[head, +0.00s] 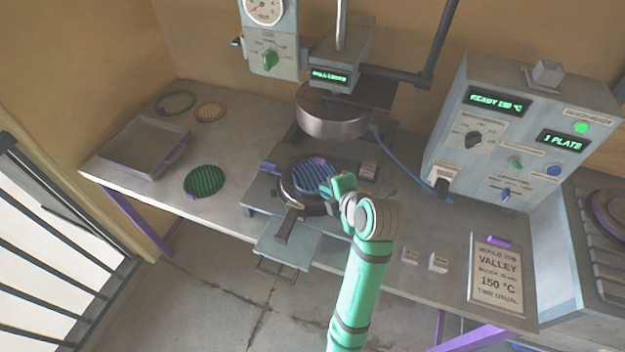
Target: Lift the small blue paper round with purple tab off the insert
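A blue round (312,176) with dark stripes lies in a dark round holder (291,193) on the press bed, below the raised press head (333,112). A small purple tab (320,160) shows at its far edge. My gripper (335,186) is at the right edge of the blue round, with its fingers close to or over that edge. I cannot tell whether it touches the round or whether the fingers are open or shut. The insert under the round is not clearly visible.
A green ridged round (204,181), a grey tray (112,152), a green ring (176,93) and a tan round (210,112) are on the left of the table. A control box (465,165) stands right of the press. A blue cable (407,172) runs between them.

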